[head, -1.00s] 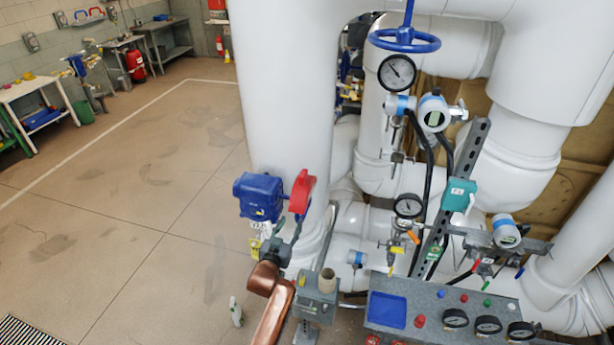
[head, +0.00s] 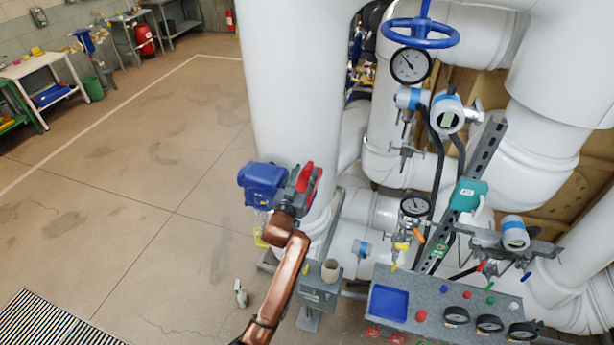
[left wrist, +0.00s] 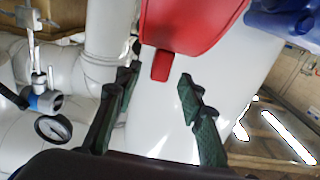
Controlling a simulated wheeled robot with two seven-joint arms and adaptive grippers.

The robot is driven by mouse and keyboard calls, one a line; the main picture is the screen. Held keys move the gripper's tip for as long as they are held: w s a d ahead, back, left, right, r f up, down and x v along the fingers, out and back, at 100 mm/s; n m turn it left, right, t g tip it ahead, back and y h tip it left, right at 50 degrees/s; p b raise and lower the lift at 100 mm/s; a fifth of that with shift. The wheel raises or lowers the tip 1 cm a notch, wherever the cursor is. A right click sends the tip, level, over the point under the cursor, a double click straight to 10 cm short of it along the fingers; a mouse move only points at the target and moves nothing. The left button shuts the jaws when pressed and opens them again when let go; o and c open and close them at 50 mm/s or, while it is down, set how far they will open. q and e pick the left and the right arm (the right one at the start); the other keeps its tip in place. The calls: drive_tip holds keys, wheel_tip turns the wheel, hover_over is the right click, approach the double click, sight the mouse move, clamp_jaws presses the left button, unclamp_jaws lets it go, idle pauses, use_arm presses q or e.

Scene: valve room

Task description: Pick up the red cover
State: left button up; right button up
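The red cover (head: 309,181) is beside a blue housing (head: 262,185), low on the large white pipe. My left gripper (head: 297,193) is in front of it and hides part of it in the head view. In the left wrist view the red cover (left wrist: 190,24) fills the top middle, with a small red tab (left wrist: 161,66) pointing down. The left gripper's two dark fingers (left wrist: 158,78) are spread apart, with the tab near the gap between their tips. I cannot tell whether a finger touches it. My right gripper is not in view.
A grey panel (head: 430,306) with gauges, knobs and a blue tray stands at the lower right. A grey stand with a cup (head: 331,270) is just right of my left arm. White pipes crowd the right. Open floor (head: 130,190) lies to the left.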

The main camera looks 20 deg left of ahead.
use_arm(q)
drive_tip(key=w, duration=0.2)
drive_tip(key=shift+w+d+r+p, duration=0.15)
drive_tip(key=shift+w+d+p, duration=0.1)
drive_tip(key=shift+w+p, duration=0.15)
drive_tip(key=shift+w, duration=0.65)
drive_tip(key=shift+c, duration=0.9)
drive_tip(key=shift+a, duration=0.1)
drive_tip(key=c, duration=0.6)
clamp_jaws()
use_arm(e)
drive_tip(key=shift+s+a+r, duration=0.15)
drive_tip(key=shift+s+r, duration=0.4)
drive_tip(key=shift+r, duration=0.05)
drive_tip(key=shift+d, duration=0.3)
